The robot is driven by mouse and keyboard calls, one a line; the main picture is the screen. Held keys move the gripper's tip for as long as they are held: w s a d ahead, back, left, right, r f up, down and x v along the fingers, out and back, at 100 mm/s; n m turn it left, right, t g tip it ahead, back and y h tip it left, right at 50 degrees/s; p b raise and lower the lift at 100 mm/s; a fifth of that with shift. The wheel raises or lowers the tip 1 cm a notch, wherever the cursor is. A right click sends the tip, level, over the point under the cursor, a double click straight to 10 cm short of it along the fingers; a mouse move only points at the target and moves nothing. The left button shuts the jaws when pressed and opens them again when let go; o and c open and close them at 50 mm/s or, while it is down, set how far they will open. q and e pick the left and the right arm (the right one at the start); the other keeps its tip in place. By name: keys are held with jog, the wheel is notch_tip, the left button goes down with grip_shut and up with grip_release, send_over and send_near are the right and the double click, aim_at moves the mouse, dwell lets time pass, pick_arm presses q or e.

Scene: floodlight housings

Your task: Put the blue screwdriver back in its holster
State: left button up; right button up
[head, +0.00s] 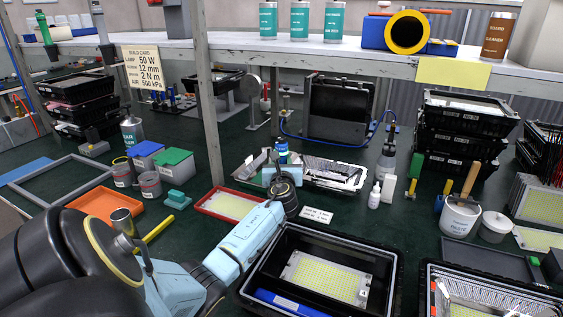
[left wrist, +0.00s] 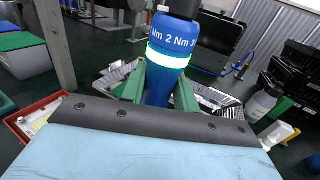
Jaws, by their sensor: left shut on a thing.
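My left gripper (head: 281,172) is in the middle of the head view. Its green fingers (left wrist: 160,88) are shut on the blue screwdriver (left wrist: 168,62) in the left wrist view. The screwdriver is a thick blue cylinder with a white-green band and white "Nm" marks. It stands roughly upright in the wrist view, with a dark part at its top. In the head view only a small blue part of the screwdriver (head: 283,152) shows above my gripper. Its lower end is hidden. My right gripper is out of view.
An open black housing (head: 370,247) with a yellow LED panel is in front. A metal post (head: 208,110) rises left of my gripper. A red-rimmed tray (head: 203,208) lies left of the gripper.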

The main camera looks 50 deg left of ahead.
pick_arm(q)
jog(key=shift+f+b, duration=0.35)
jog(key=shift+f, duration=0.05)
jog(key=shift+f+b, duration=0.3)
jog(key=shift+f, duration=0.1)
jog(key=shift+f+b, duration=0.45)
jog(key=shift+f, duration=0.15)
jog(key=shift+f+b, duration=0.45)
jog(key=shift+f, duration=0.05)
jog(key=shift+f+b, duration=0.3)
jog(key=shift+f, duration=0.2)
jog(key=o, duration=1.1)
jog(key=shift+o, duration=0.2)
jog(key=shift+f, duration=0.1)
